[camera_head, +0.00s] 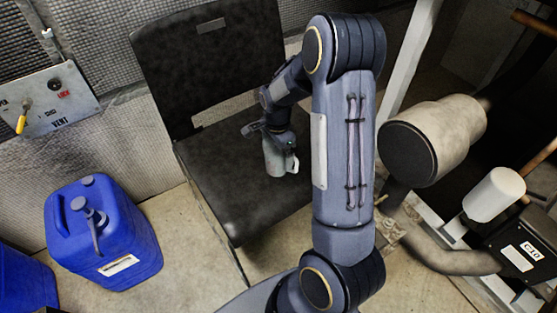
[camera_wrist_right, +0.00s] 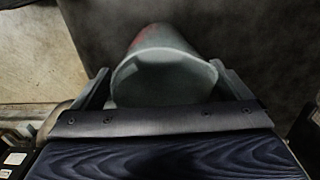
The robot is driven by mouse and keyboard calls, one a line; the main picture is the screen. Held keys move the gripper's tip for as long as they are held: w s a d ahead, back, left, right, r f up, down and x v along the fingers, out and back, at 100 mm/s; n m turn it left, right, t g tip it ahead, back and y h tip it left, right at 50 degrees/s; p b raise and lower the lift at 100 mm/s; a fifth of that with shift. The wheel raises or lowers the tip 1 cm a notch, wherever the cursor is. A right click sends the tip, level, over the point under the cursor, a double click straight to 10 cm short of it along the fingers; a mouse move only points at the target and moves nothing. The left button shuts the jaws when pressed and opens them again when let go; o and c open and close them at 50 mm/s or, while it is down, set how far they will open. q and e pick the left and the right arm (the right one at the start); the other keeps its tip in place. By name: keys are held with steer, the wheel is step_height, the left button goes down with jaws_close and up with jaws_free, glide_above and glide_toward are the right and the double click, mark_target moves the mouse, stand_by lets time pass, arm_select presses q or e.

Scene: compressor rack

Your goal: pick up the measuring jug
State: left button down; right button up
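The measuring jug (camera_head: 278,157) is a small grey-green vessel with a handle on its right side, over the seat of the black chair. I cannot tell whether it rests on the seat. My right gripper (camera_head: 268,132) is at the jug's upper end. In the right wrist view the jug (camera_wrist_right: 163,70) lies between the two fingers of my right gripper (camera_wrist_right: 161,75), its wide rim towards the camera. A finger is close against each side; whether they grip it is unclear. My left gripper is not in view.
The black chair (camera_head: 215,165) stands against the padded wall. A blue jerrycan (camera_head: 125,245) is on the floor at left, with another blue container (camera_head: 22,285) beside it. A vent switch panel (camera_head: 45,100) is on the wall. Pipes and a cylinder (camera_head: 440,130) crowd the right.

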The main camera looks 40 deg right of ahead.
steer(key=c, duration=1)
steer(key=shift+r, duration=0.15)
steer(key=shift+c, duration=0.2)
